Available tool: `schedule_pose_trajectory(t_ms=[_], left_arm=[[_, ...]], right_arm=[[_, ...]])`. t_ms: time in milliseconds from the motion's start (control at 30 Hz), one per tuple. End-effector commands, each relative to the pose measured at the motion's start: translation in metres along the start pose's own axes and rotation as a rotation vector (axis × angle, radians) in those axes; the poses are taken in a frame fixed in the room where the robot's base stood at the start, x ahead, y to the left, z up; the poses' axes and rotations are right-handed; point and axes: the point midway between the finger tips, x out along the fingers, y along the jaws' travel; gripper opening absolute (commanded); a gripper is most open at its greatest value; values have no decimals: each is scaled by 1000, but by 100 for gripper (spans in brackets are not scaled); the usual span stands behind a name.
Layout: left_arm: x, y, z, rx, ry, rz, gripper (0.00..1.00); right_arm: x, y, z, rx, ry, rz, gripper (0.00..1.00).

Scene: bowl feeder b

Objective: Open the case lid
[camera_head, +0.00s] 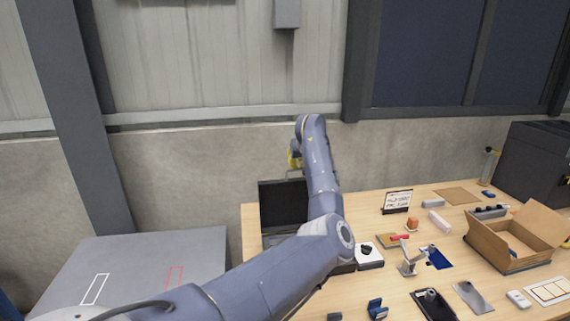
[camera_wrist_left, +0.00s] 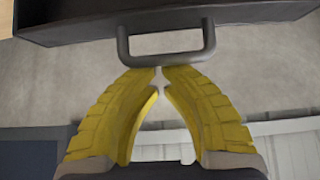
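The dark case (camera_head: 270,240) stands at the left end of the wooden table. Its lid (camera_head: 283,203) is raised, standing about upright, with its front part partly hidden by my left arm. My left gripper (camera_head: 294,158), with yellow fingers, is above the top edge of the lid. In the left wrist view, the grey lid handle (camera_wrist_left: 166,60) sticks out from the dark lid edge (camera_wrist_left: 166,20). My left gripper's fingertips (camera_wrist_left: 159,70) are drawn together right at the handle bar, with only a thin gap between them. I cannot tell whether they touch it. My right gripper is not in view.
Right of the case are a white device with a black knob (camera_head: 368,255), a small sign (camera_head: 397,201), a metal stand (camera_head: 408,260) and an open cardboard box (camera_head: 510,240). A grey cabinet (camera_head: 150,262) stands left of the table. A concrete wall (camera_head: 200,180) is behind.

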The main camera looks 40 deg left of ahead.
Motion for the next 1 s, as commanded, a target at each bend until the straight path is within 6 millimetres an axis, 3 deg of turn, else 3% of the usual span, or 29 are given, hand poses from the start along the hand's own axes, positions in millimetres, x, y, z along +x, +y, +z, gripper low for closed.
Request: schedule_pose_trajectory(t_ms=[100,333,767,1000], left_arm=[[-15,17,12,13,24,13,0],[-30,15,23,13,24,11,0],[-31,14,23,13,22,10,0],[-25,12,13,11,22,8,0]], right_arm=[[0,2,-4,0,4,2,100],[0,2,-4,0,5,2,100],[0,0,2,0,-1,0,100],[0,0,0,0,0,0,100]])
